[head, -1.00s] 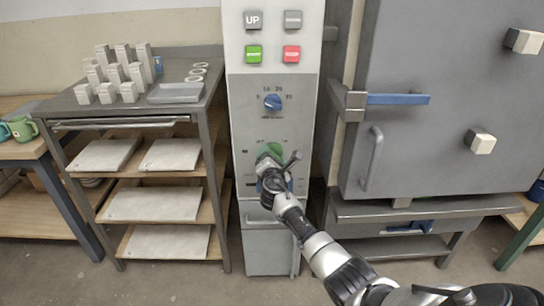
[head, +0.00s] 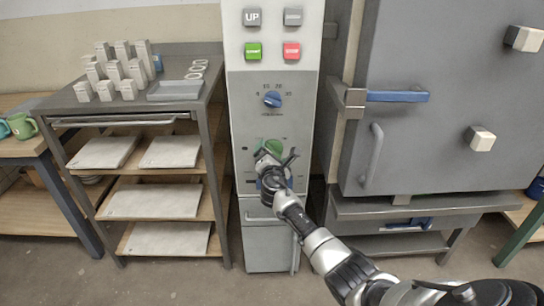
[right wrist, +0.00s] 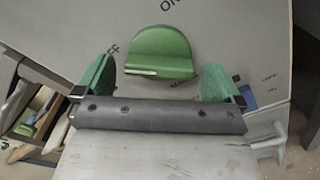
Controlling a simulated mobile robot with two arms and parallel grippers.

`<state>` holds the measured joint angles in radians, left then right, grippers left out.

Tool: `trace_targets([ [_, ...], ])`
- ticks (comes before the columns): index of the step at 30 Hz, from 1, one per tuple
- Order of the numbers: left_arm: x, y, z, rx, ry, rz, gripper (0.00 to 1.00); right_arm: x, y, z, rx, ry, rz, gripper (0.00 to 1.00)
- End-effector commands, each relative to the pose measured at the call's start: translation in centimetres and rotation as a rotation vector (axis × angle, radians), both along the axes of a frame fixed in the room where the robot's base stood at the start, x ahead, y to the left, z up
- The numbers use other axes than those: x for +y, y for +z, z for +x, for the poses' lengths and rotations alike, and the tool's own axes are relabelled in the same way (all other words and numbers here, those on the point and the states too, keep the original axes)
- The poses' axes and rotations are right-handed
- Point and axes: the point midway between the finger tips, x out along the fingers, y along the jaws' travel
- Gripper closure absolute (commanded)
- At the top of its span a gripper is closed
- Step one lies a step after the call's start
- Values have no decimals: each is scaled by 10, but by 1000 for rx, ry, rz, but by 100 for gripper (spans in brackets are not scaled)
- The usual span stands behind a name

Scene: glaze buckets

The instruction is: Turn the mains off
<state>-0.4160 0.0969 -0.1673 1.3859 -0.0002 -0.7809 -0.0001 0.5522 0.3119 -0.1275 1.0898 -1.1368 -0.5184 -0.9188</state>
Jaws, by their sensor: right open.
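A green rotary knob (head: 274,146) sits on the grey front of the tall control cabinet (head: 240,110). In the right wrist view the knob (right wrist: 162,50) is a rounded green shape with a white mark on the left part of its lower edge. The lettering OFF is to its left and ON is above it. My right gripper (head: 278,157) is open in front of the knob. Its green-padded fingers (right wrist: 159,72) stand to the left and right of the knob, with gaps visible on both sides. My left gripper is out of view.
Above are a blue dial (head: 272,99), a green button (head: 253,51) and a red button (head: 291,51). A shelf rack (head: 215,130) stands left. A large grey kiln-like unit with a blue-handled door (head: 420,140) stands close on the right.

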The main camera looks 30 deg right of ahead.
Motion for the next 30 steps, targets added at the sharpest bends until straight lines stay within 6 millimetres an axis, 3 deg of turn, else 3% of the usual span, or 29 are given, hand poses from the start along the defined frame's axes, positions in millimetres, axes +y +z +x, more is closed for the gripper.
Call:
trace_targets([
  [5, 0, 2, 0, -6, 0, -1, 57, 3, 1, -4, -1, 1, 0, 2],
  [8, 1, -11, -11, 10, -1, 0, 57, 9, 1, -14, -1, 1, 2, 2],
  [15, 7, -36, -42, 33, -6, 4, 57, 34, 1, -55, 1, 2, 2, 2],
  [21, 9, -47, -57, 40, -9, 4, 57, 50, 0, -82, 1, 1, 1, 2],
  [30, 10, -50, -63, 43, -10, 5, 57, 57, 0, -92, 1, 0, -1, 2],
])
